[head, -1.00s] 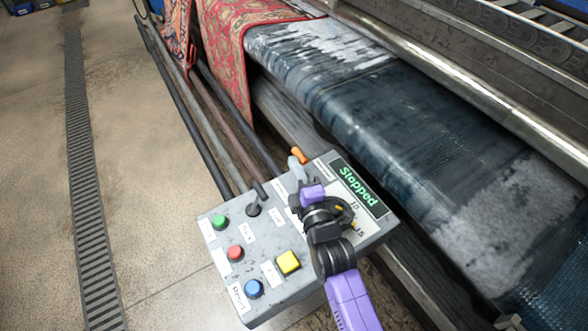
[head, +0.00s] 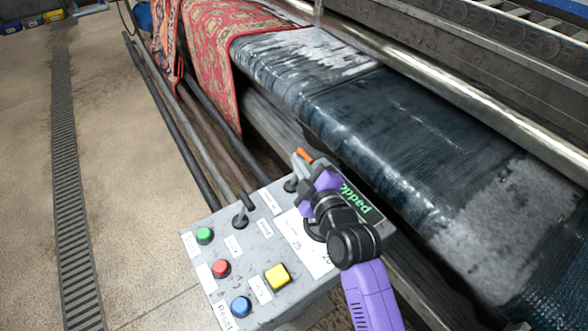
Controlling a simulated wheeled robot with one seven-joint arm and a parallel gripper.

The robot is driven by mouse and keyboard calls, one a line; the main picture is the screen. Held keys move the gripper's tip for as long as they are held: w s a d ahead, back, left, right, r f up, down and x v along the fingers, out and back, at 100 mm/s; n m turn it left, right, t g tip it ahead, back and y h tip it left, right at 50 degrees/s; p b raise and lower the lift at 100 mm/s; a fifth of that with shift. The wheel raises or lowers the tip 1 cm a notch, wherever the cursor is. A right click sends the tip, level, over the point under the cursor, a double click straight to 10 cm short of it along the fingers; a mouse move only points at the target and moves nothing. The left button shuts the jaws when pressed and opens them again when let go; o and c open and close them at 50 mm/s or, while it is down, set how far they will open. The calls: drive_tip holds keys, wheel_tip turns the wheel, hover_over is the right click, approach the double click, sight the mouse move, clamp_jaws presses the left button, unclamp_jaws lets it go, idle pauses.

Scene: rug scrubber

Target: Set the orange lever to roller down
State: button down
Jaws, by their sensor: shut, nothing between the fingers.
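The orange lever (head: 304,155) stands at the far edge of the grey control panel (head: 203,267). My purple and black wrist covers the right part of the panel and part of the green-lettered display (head: 357,199), where "pped" can be read.
A black-handled lever (head: 241,213) stands left of my gripper. Green (head: 205,235), red (head: 221,267), blue (head: 241,306) and yellow (head: 277,276) buttons sit nearer. The wet dark conveyor (head: 400,130) and a red patterned rug (head: 212,50) lie beyond the panel. Open floor is at left.

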drive_tip(key=shift+w+d+f+m+b, duration=0.15)
drive_tip(key=shift+w+d+m+b, duration=0.25)
drive_tip(key=shift+d+m, duration=0.25)
drive_tip(key=shift+d, duration=0.15)
